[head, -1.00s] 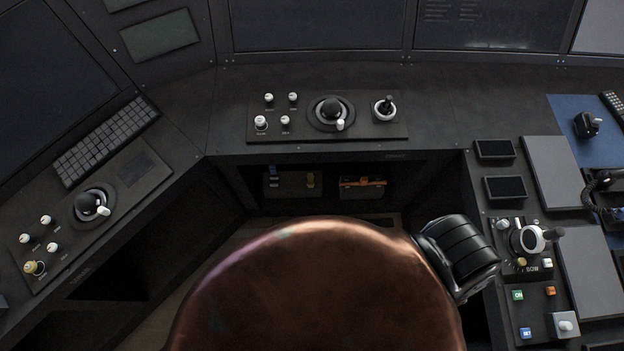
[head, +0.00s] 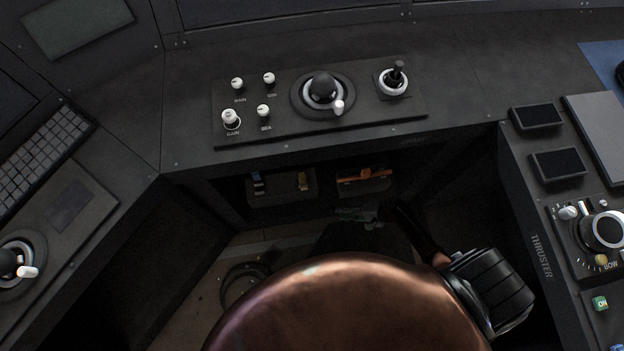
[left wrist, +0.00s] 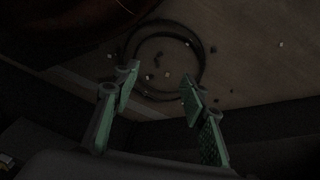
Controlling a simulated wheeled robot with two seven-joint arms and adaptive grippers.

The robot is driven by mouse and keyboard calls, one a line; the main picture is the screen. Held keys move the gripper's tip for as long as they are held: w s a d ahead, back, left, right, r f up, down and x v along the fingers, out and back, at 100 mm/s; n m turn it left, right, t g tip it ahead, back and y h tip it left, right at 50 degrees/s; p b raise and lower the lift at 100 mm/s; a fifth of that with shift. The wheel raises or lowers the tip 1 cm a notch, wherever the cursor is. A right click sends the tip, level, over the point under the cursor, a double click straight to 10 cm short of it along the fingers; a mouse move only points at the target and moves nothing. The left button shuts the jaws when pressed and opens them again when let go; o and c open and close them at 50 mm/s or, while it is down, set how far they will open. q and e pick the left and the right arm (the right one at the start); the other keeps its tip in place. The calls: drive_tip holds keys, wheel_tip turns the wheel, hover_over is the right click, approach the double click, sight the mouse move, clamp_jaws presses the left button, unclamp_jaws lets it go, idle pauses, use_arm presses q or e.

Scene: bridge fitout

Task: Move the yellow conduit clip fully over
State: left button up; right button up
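The yellow conduit clip appears to be the small yellow piece (head: 302,181) at the right of a dark bin (head: 281,197) in the recess under the middle console. A blue-and-white piece (head: 257,183) is at that bin's left end. My right gripper (head: 350,213), with greenish fingers, is below and in front of the bins, apart from the yellow piece; it is dim and small, so its opening is unclear. My left gripper (left wrist: 158,90) shows in the left wrist view with its green-padded fingers wide apart and nothing between them, above the floor.
A second bin (head: 365,188) to the right holds an orange piece (head: 362,175). A dark cable coil (left wrist: 163,62) and small pale bits lie on the floor. The rounded brown chair back (head: 345,305) fills the lower middle. Console fronts border the recess on both sides.

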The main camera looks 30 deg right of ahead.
sight(304, 188)
use_arm(q)
wheel_tip(304, 188, up, 6)
drive_tip(key=w+d+b, duration=0.1)
drive_tip(key=w+b, duration=0.1)
drive_tip(key=b, duration=0.3)
use_arm(e)
drive_tip(key=w+a+r+m+t+y, duration=0.1)
drive_tip(key=w+a+r+y, duration=0.15)
drive_tip(key=w+r, duration=0.25)
drive_tip(key=w+a+r+t+y, duration=0.1)
drive_tip(key=w+a+r+y, duration=0.1)
drive_tip(key=w+a+r, duration=0.3)
drive_tip(key=w+a, duration=0.2)
drive_tip(key=w+a+f+b, duration=0.1)
drive_tip(key=w+a, duration=0.1)
drive_tip(key=shift+w, duration=0.25)
use_arm(q)
drive_tip(key=w+d+f, duration=0.1)
drive_tip(key=w+f+t+h, duration=0.1)
drive_tip(key=w+d+f+t, duration=0.1)
drive_tip(key=shift+w+d+f+b, duration=0.1)
drive_tip(key=shift+w+d+b, duration=0.2)
drive_tip(key=shift+w+d, duration=0.1)
use_arm(e)
drive_tip(key=shift+w+a, duration=0.3)
drive_tip(key=shift+a, duration=0.1)
clamp_jaws()
